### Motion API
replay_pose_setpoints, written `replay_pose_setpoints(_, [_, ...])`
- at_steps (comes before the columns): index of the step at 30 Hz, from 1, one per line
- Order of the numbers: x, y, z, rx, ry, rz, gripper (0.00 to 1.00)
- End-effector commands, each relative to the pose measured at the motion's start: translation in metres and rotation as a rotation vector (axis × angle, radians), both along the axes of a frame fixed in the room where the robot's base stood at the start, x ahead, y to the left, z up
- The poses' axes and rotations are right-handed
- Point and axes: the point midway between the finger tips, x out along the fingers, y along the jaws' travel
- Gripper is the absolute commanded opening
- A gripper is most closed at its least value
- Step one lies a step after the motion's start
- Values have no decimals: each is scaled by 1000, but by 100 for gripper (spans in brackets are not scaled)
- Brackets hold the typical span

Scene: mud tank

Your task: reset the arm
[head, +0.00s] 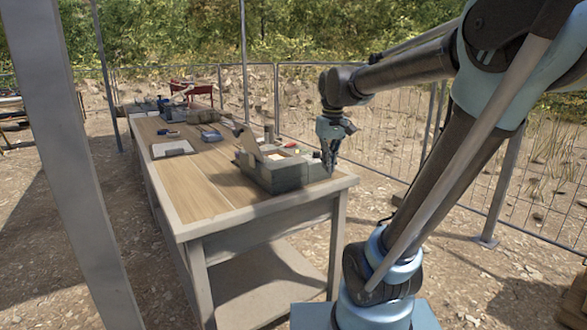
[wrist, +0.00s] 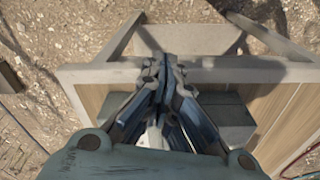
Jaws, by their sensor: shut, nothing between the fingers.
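My gripper (head: 329,172) points down at the right front end of the long wooden table (head: 200,195) in the head view. It is beside a grey-green box (head: 270,178) that has an open top with small things in it. In the wrist view my gripper (wrist: 165,62) has its fingers together, with nothing seen between them. The fingers hide part of the box (wrist: 232,118) and the table edge (wrist: 90,75) below. I cannot tell whether the fingertips touch the box.
A clipboard-like sheet (head: 172,149), a blue-grey item (head: 210,134) and other small things lie farther back on the table. A grey post (head: 70,150) stands at the left. A wire fence (head: 400,140) runs behind. The table's front left top is clear.

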Motion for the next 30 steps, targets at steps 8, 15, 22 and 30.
replay_pose_setpoints(8, [-69, -39, -55, 10, -37, -114, 0])
replay_pose_setpoints(15, [-122, -63, -110, 17, -69, -211, 0])
replay_pose_setpoints(22, [-158, -76, -158, 22, -96, -284, 0])
replay_pose_setpoints(30, [-171, -78, -177, 23, -106, -312, 0])
